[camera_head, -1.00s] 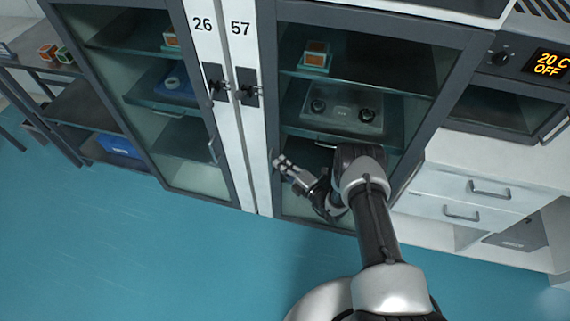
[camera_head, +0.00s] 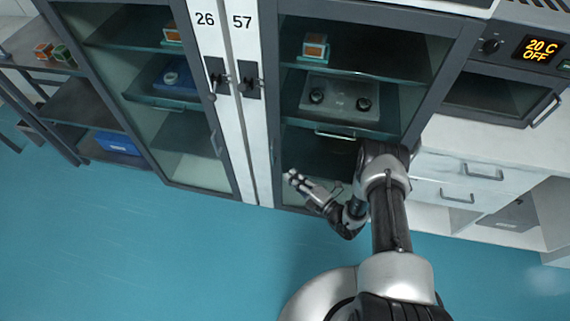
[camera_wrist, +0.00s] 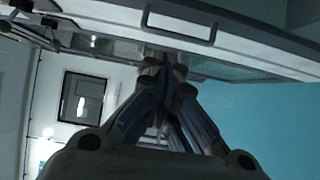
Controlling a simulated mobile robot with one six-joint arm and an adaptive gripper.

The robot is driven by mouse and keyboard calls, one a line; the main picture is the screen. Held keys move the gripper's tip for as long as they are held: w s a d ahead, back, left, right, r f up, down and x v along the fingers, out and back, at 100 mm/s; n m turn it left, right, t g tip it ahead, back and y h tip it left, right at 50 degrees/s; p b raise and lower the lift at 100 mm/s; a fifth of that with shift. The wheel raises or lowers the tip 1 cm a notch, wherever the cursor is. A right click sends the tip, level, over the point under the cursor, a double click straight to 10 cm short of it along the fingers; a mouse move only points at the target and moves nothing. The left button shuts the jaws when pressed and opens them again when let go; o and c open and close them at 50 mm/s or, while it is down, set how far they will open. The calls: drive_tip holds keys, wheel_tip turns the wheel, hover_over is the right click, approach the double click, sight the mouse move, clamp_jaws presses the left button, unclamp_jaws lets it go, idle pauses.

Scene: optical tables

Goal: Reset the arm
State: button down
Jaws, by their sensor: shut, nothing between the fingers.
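My gripper (camera_head: 293,178) is in front of the lower part of the right-hand glass-fronted cabinet (camera_head: 262,120), to the left of my forearm. It points to the left and a little up in the head view. In the wrist view my gripper (camera_wrist: 163,68) reaches away from the camera with its fingers together and nothing between them. A pale edge with a grey handle (camera_wrist: 180,27) shows beyond the fingertips there. My arm is bent, with its elbow in front of the cabinet's lower right corner.
Two cabinets marked 26 and 57 stand side by side, with lock handles (camera_head: 250,82) between them. A grey box with two knobs (camera_head: 338,106) sits on a shelf. A drawer unit (camera_head: 470,182) is at right, a dark shelf rack (camera_head: 80,105) at left. The blue floor (camera_head: 150,250) is clear.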

drive_tip(key=a+r+n+g+y, duration=0.2)
drive_tip(key=r+n+g, duration=0.3)
drive_tip(key=r, duration=0.4)
drive_tip(key=a+r+n+g+y, duration=0.2)
drive_tip(key=r+n, duration=0.5)
drive_tip(key=r, duration=0.1)
drive_tip(key=s+a+r+n+g+h, duration=0.1)
drive_tip(key=s+r+n+g, duration=0.25)
drive_tip(key=r+n, duration=0.3)
drive_tip(key=s+a+r+n+g+h, duration=0.1)
drive_tip(key=s+a+r+n+g, duration=0.15)
drive_tip(key=s+r+n, duration=0.4)
drive_tip(key=s+d+r+n+g+h, duration=0.2)
drive_tip(key=s+d+r+n+h, duration=0.3)
drive_tip(key=s+r+n+h, duration=0.35)
drive_tip(key=s+d+r+n+t+h, duration=0.3)
drive_tip(key=s+d+n, duration=0.2)
drive_tip(key=d+n, duration=0.1)
drive_tip(key=s+d+r+n+t+h, duration=0.3)
drive_tip(key=s+d+n, duration=0.2)
drive_tip(key=d, duration=0.2)
drive_tip(key=shift+r+n+t, duration=0.25)
drive_tip(key=shift+n+t, duration=0.05)
drive_tip(key=shift+n, duration=0.05)
